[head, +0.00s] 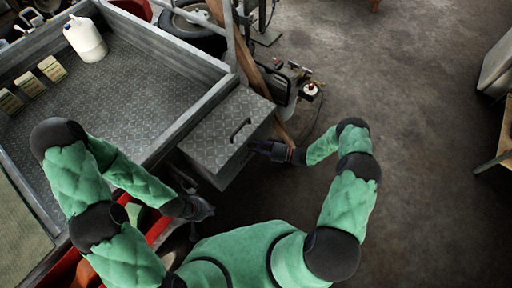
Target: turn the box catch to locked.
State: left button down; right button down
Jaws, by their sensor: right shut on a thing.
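The box (215,119) is grey tread-plate metal with a dark handle (240,129) on its lid. It sits beside the tray of a vehicle, and its lid is down. My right gripper (254,147) is at the box's right-hand front face, below the handle, shut on the small catch there. The catch is hidden by the gripper, so its position cannot be read. My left gripper (207,210) hangs empty below the box's near corner, apart from it; its fingers are too dark and small to read.
The tread-plate tray (128,98) holds a white jug (85,39) and several small labelled packs (30,84). A wooden plank (257,68) and a machine (289,84) stand just behind the box. Open concrete floor (420,150) lies to the right.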

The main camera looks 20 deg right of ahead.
jog(key=n+p, duration=0.1)
jog(key=n+h, duration=0.1)
jog(key=n, duration=0.1)
jog(key=shift+a+r+p, duration=0.1)
jog(key=shift+r+p, duration=0.15)
jog(key=shift+p, duration=0.1)
jog(key=n+h+p, duration=0.1)
jog(key=n, duration=0.1)
jog(key=n+h+p, duration=0.1)
jog(key=shift+s+a+r+n, duration=0.1)
jog(key=shift+s+n, duration=0.05)
jog(key=shift+n, duration=0.25)
jog(key=shift+s+a+f+n+t+h+p, duration=0.15)
jog(key=shift+n+t+h+p, duration=0.35)
jog(key=shift+n+h+p, duration=0.65)
jog(key=shift+a+f+n+t+h+p, duration=0.1)
jog(key=shift+n+t+h+p, duration=0.55)
jog(key=shift+n+p, duration=0.9)
jog(key=shift+n+b, duration=0.3)
jog(key=shift+n, duration=0.1)
jog(key=c, duration=1.1)
grip_release()
jog(key=shift+c, duration=0.2)
jog(key=v, duration=1.2)
jog(key=shift+r, duration=0.15)
